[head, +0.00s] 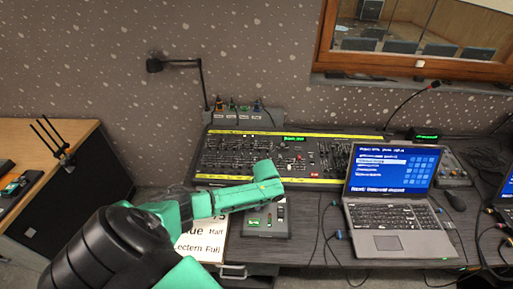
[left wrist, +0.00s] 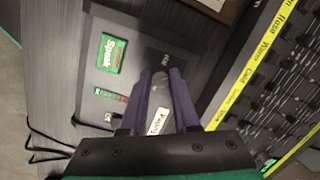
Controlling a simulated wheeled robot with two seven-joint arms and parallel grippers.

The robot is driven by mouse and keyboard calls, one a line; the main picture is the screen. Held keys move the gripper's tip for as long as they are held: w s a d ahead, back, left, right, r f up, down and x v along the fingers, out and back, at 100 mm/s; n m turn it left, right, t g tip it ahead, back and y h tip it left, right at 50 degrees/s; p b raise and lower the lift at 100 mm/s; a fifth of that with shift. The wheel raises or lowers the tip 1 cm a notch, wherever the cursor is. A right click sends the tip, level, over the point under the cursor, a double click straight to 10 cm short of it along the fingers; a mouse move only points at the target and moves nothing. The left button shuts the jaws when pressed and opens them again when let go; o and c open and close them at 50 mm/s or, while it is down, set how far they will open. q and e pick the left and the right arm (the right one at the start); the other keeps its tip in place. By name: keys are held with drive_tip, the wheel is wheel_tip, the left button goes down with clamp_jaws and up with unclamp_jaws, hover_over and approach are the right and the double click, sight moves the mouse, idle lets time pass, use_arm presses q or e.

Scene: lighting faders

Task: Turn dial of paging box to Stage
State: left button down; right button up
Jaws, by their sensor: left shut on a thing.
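The paging box (head: 278,228) is a small grey box at the front edge of the mixing desk in the head view, partly covered by my left arm. In the left wrist view its grey top (left wrist: 95,75) carries a green label reading "Speak" (left wrist: 111,54) and a white "Paging" label (left wrist: 158,121). My left gripper (left wrist: 161,77) has its two purple fingers over the box, closed around the dial (left wrist: 160,88), which is mostly hidden between them. The dial's pointer and the position it marks cannot be made out. My right gripper is in neither view.
A large mixing desk (head: 225,155) with yellow strips stands behind the box. An open laptop (head: 390,215) is to the right, with cables on the table. A printed sheet (head: 190,246) lies left of the box under my arm.

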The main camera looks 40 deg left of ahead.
use_arm(q)
drive_tip(key=m+p, duration=0.2)
drive_tip(key=m, duration=0.4)
drive_tip(key=shift+r+m+t, duration=0.15)
drive_tip(key=shift+m+t, duration=0.15)
drive_tip(key=shift+t, duration=0.1)
drive_tip(key=m+p, duration=0.1)
drive_tip(key=m, duration=0.2)
drive_tip(key=shift+m, duration=0.3)
drive_tip(key=m+t+p, duration=0.1)
drive_tip(key=m, duration=0.2)
drive_tip(key=shift+m, duration=0.3)
drive_tip(key=m, duration=0.2)
drive_tip(key=shift+m, duration=0.4)
drive_tip(key=m, duration=0.3)
drive_tip(key=shift+a+m+t+h, duration=0.1)
drive_tip(key=shift+m+t+h, duration=0.2)
drive_tip(key=m, duration=0.6)
drive_tip(key=shift+h+b, duration=0.3)
drive_tip(key=shift+h, duration=0.1)
drive_tip(key=c, duration=0.7)
unclamp_jaws()
drive_tip(key=shift+o, duration=0.2)
